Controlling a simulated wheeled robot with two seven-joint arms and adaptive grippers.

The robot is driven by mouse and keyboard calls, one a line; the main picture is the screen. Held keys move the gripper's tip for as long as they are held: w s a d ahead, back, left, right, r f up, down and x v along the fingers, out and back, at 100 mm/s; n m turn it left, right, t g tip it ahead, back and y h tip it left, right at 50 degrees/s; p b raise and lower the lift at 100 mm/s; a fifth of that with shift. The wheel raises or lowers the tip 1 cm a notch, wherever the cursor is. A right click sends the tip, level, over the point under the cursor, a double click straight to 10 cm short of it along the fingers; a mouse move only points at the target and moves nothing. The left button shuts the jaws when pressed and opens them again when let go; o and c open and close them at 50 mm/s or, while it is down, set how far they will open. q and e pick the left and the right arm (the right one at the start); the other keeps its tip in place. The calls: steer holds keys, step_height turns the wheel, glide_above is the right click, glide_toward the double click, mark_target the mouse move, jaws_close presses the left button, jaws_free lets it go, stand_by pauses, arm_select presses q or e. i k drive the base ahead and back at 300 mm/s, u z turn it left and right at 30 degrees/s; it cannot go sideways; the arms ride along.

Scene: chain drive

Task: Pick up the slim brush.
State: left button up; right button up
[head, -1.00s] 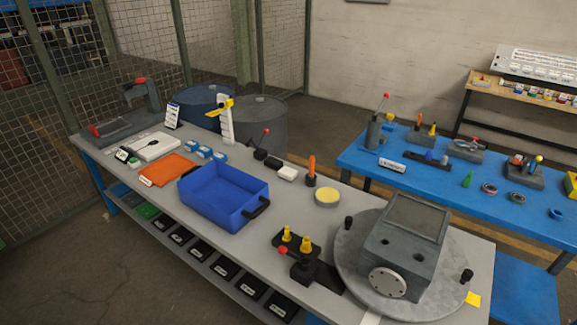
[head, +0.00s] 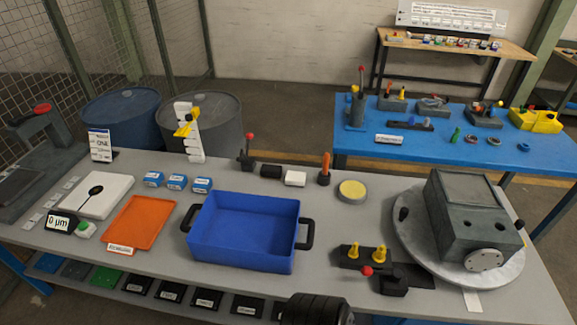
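No thing can be made out for certain as the slim brush. A slim upright orange handle (head: 325,163) stands in a small black holder (head: 324,179) at the back of the grey bench; its lower end is hidden, so I cannot tell whether it is a brush. Neither gripper can be made out. A dark ribbed rounded part, apparently of my own arm, shows at the bottom edge, apart from the orange handle.
On the grey bench (head: 345,222) stand a blue bin (head: 243,250), an orange tray (head: 141,224), a white tray (head: 109,200), a yellow-topped round pad (head: 352,190), a black fixture with yellow pegs (head: 366,257) and a grey housing on a turntable (head: 412,248). A blue table (head: 440,146) stands behind.

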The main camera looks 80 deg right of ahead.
mark_target(326, 156)
steer(key=i, duration=1.05)
steer(key=z, duration=3.05)
steer(key=i, duration=0.5)
steer(key=z, duration=1.05)
